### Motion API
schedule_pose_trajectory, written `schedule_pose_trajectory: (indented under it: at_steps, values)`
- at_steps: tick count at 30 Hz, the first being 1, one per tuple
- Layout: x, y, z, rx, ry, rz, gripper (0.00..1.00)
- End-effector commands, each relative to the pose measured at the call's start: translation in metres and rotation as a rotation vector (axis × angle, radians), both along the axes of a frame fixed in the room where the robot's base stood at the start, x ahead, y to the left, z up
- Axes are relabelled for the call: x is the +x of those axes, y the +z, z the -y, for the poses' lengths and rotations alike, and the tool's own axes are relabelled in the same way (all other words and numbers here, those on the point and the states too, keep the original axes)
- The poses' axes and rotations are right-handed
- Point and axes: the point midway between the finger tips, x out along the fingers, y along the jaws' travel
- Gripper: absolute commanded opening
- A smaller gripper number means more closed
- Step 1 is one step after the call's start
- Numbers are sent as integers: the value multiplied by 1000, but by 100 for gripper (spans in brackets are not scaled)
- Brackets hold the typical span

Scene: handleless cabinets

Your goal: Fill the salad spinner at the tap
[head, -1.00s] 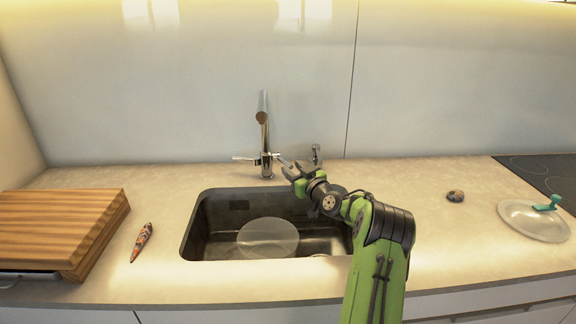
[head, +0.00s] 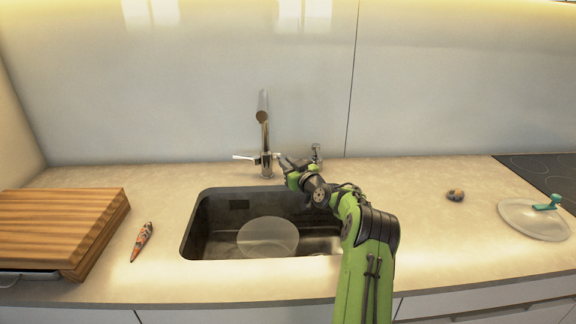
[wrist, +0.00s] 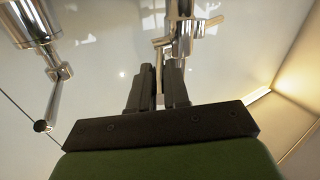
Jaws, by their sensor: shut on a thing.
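The salad spinner's clear bowl (head: 268,237) sits in the dark sink (head: 215,215), below the tap spout. Whether it holds water, I cannot tell. The chrome tap (head: 265,140) stands behind the sink, with a lever on each side; its body also shows at the top of the wrist view (wrist: 184,28). My gripper (head: 285,163) is at the tap's right side. In the wrist view my fingers (wrist: 160,75) are shut on the tap's right lever (wrist: 157,50), which is mostly hidden between them. No water stream is clear. A clear lid with a teal crank (head: 535,218) lies at the far right.
A small chrome fixture (head: 316,153) stands just right of my gripper, also large in the wrist view (wrist: 50,75). A wooden board (head: 60,225) and a patterned, carrot-shaped object (head: 141,241) lie left of the sink. A small patterned lump (head: 455,195) and a dark hob (head: 545,170) are right.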

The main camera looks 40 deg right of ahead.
Motion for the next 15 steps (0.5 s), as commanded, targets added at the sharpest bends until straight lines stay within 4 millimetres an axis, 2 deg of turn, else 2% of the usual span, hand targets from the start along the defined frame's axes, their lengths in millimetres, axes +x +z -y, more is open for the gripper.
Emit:
schedule_pose_trajectory:
  at_steps: [4,9,15]
  values:
    - [0,2,0,4,1,-8,0]
    - [1,13,0,69,2,-97,0]
    - [1,11,1,90,0,-118,0]
